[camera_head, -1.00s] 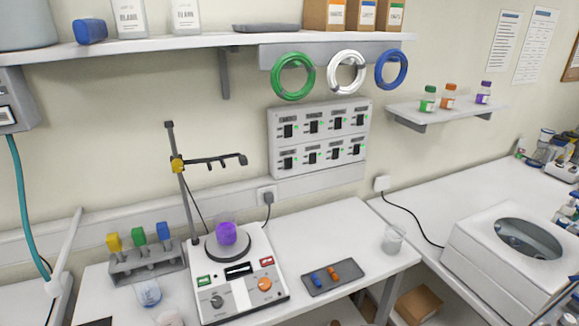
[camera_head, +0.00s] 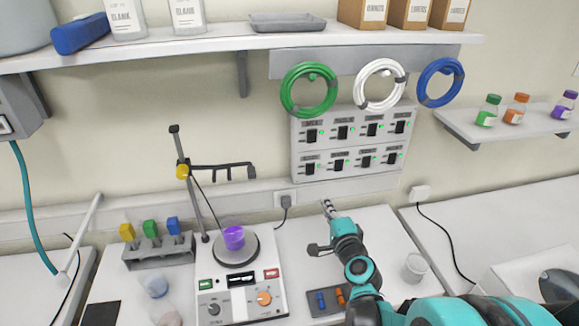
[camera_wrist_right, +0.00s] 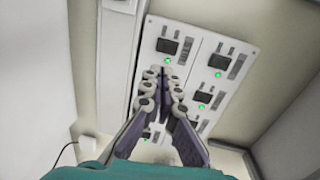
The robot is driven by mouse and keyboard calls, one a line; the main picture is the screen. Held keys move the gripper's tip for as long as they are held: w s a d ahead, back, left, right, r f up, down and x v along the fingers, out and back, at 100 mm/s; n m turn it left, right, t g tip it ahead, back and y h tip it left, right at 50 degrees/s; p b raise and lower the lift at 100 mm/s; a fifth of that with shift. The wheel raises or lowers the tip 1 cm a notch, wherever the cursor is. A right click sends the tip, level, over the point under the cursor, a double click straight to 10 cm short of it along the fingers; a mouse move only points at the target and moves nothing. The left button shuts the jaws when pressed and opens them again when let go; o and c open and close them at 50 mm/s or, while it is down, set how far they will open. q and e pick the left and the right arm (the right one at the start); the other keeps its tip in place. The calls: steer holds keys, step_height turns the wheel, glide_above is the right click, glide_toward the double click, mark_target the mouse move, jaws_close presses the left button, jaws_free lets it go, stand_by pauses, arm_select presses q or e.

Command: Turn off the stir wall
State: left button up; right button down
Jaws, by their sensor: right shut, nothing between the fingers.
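The grey wall switch panel (camera_head: 352,149) is mounted below the hanging tube coils, with two rows of dark switches and small labels. Green lights glow beside the switches; the labels are too small to read surely. My right gripper (camera_head: 328,206) points up toward the panel from just below its lower edge. It is shut and empty. In the right wrist view the closed fingers (camera_wrist_right: 165,76) reach in front of the panel (camera_wrist_right: 192,62), covering part of it. Several switches with lit green lights show around them. I cannot tell whether the fingertips touch the panel. My left gripper is out of view.
A stirrer hotplate (camera_head: 240,290) with a purple vessel (camera_head: 234,238) and a clamp stand (camera_head: 191,185) stand left of my right arm. A small dark tray (camera_head: 322,302) and a clear beaker (camera_head: 414,267) are close to the arm. Coils (camera_head: 309,90) hang above the panel.

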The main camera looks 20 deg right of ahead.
mark_target(310, 173)
steer(key=shift+w+r, duration=0.1)
steer(key=shift+r, duration=0.05)
steer(key=b+x, duration=0.2)
steer(key=x, duration=1.2)
steer(key=shift+d+r, duration=0.1)
steer(key=shift+d, duration=0.05)
